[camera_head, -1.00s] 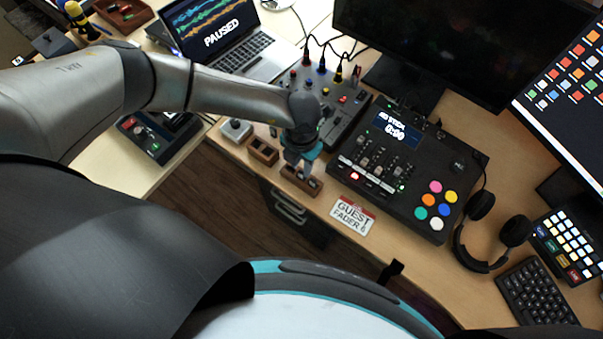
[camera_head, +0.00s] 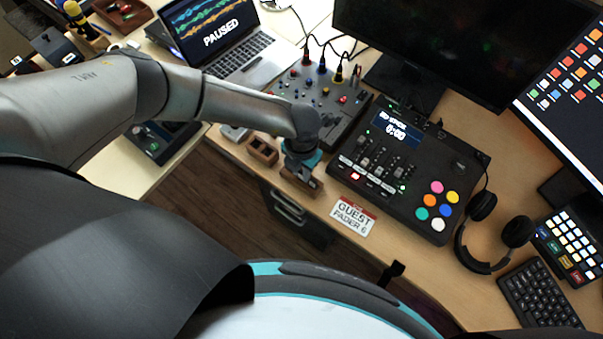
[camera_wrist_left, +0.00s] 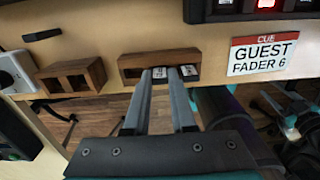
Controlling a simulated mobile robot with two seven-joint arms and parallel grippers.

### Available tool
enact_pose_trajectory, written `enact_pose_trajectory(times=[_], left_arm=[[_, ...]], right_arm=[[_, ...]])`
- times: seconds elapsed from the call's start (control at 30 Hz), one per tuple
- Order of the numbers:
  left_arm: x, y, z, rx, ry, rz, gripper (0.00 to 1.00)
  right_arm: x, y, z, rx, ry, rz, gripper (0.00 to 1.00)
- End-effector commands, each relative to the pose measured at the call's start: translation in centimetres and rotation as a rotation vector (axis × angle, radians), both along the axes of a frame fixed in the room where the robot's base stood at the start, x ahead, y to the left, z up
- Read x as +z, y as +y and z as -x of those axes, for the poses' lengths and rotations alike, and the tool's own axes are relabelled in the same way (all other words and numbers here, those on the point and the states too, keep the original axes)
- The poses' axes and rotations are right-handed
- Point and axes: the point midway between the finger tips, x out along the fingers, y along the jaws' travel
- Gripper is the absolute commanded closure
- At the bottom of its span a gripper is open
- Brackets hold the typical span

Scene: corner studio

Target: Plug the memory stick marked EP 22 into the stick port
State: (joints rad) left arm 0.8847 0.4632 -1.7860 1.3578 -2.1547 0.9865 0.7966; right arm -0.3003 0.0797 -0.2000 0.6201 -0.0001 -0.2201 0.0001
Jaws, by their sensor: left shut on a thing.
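My left gripper (camera_head: 303,168) is down at a small wooden stick holder (camera_head: 288,178) on the desk's front edge. In the left wrist view its fingers (camera_wrist_left: 163,74) are shut on a memory stick (camera_wrist_left: 160,73) that sits at the holder (camera_wrist_left: 133,62). A second stick (camera_wrist_left: 189,72) with a white label stands beside it, just right of the fingers. The labels are too small to read. The black deck (camera_head: 408,165) has a blue display that seems to read "NO STICK" and 0:00. I cannot make out the stick port. My right gripper does not show.
Another wooden block (camera_head: 263,150) with two hollows lies left of the holder. A "GUEST FADER 6" card (camera_head: 353,216) lies on the desk's front edge. A mixer with cables (camera_head: 322,100) stands behind the holder. Headphones (camera_head: 487,232) and a keyboard (camera_head: 537,294) lie at right.

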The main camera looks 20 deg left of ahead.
Motion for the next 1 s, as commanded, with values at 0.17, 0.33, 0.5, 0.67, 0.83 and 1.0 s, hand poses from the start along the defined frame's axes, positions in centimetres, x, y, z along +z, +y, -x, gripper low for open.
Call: enact_pose_trajectory(times=[0.17, 0.33, 0.5, 0.67, 0.83, 1.0], left_arm=[[0.0, 0.0, 0.0, 0.000, 0.000, 0.000, 1.00], [0.0, 0.0, 0.0, 0.000, 0.000, 0.000, 1.00], [0.3, 0.0, 0.0, 0.000, 0.000, 0.000, 1.00], [1.4, 0.0, -0.1, 0.000, -0.001, 0.001, 1.00], [4.0, 0.0, -0.1, 0.000, -0.002, 0.002, 1.00], [8.0, 0.0, -0.1, 0.000, -0.003, 0.002, 1.00]], right_arm=[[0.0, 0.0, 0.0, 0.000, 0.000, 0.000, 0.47], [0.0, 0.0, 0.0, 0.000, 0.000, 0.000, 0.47], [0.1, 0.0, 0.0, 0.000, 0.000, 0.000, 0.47], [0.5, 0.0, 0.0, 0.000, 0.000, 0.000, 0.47], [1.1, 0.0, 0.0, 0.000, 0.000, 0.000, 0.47], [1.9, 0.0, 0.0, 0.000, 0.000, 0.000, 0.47]])
